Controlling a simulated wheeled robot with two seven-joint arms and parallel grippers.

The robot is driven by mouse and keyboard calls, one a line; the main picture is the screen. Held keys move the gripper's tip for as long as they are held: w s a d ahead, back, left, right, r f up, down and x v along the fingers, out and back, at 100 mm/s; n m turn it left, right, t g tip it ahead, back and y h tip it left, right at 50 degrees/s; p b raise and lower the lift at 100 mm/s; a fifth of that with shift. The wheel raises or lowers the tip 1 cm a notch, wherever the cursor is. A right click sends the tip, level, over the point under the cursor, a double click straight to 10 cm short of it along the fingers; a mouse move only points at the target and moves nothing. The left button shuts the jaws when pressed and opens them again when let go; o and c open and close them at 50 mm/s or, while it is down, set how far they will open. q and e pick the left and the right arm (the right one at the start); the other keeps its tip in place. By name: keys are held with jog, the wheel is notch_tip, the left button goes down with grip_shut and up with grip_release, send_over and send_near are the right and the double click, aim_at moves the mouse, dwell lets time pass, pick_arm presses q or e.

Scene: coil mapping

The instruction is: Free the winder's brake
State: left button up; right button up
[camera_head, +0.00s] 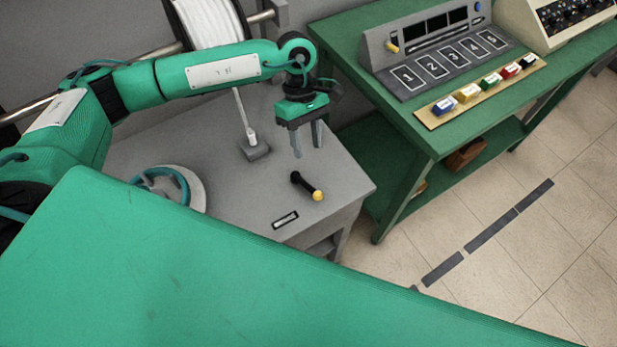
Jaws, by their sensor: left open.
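My left gripper (307,146) hangs fingers down above the grey winder bench, open and empty, with a gap between its two fingers. A short black lever with a yellow knob (317,195), which looks like the brake lever, lies on the grey bench top (235,213) just below and in front of the gripper. The gripper appears apart from it. The winder's white spool (212,22) sits on a metal shaft behind my left arm. My right gripper is out of view.
A thin white rod on a grey foot (256,150) stands left of the gripper. A round base with a teal ring (170,187) is further left. The green table (420,125) at right holds a numbered panel (452,62) and a tray of coloured blocks (480,92).

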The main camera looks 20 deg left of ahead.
pick_arm(q)
jog(key=p, duration=0.2)
send_near(313, 189)
jog(key=f, duration=0.2)
jog(key=x, duration=0.4)
jog(key=p+x, duration=0.1)
jog(key=x, duration=0.1)
jog(key=shift+s+d+r, duration=0.25)
jog(key=shift+s, duration=0.15)
jog(key=shift+s+d+f, duration=0.15)
jog(key=shift+s+f, duration=0.05)
jog(key=shift+f, duration=0.5)
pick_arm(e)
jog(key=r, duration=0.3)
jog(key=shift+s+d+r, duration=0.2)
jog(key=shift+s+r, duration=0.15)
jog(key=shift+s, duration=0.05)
pick_arm(q)
jog(key=shift+c, duration=0.7)
grip_shut()
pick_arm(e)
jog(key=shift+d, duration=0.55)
